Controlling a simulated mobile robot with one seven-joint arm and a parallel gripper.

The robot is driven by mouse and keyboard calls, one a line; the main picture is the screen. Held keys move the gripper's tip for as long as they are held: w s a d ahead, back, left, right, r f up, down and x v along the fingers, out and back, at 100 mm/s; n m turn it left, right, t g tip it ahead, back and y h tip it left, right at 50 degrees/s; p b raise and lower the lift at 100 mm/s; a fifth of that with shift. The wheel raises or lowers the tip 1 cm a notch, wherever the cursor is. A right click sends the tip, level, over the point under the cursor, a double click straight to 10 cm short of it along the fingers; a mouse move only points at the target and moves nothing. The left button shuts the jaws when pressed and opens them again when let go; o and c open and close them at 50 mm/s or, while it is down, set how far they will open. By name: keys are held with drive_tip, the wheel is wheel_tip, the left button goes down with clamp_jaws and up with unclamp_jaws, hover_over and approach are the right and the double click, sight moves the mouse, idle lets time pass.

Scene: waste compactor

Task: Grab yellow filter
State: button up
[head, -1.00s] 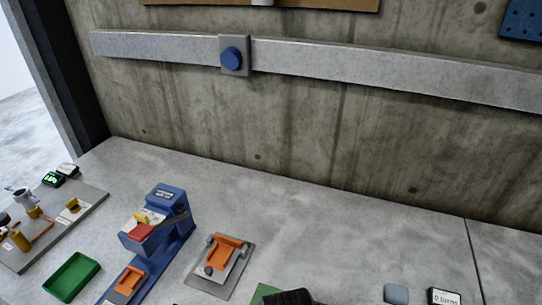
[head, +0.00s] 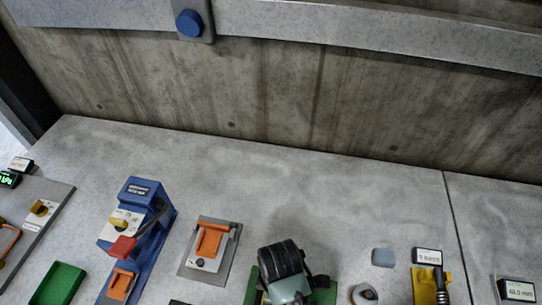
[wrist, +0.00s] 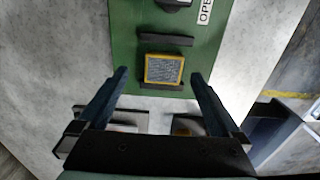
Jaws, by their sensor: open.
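The yellow filter (wrist: 163,69) shows in the wrist view as a small square with a yellow frame and a grey mesh face. It sits on a green panel (wrist: 205,50) between two dark bars. My gripper (wrist: 158,74) is open, its two fingers apart on either side of the filter in the picture, with nothing between them that I can see it touching. The height between the fingertips and the filter is hard to tell. In the head view my arm covers most of the green panel (head: 253,280), and the filter is hidden there.
A blue press-like device (head: 147,215) and an orange-handled clamp plate (head: 192,262) stand left of my arm. A green tray (head: 58,284) is at the lower left. A yellow device (head: 424,286) stands at the right. The counter behind is clear up to the concrete wall.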

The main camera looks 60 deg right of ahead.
drive_tip(key=shift+s+a+f, duration=0.15)
drive_tip(key=shift+a+f, duration=0.1)
drive_tip(key=shift+f, duration=0.25)
drive_tip(key=shift+w+a+f+p, duration=0.15)
drive_tip(key=shift+f+p, duration=0.15)
drive_tip(key=shift+f, duration=0.8)
drive_tip(key=shift+w+f+p, duration=0.1)
drive_tip(key=shift+f+p, duration=0.2)
drive_tip(key=shift+f, duration=0.75)
drive_tip(key=c, duration=1.3)
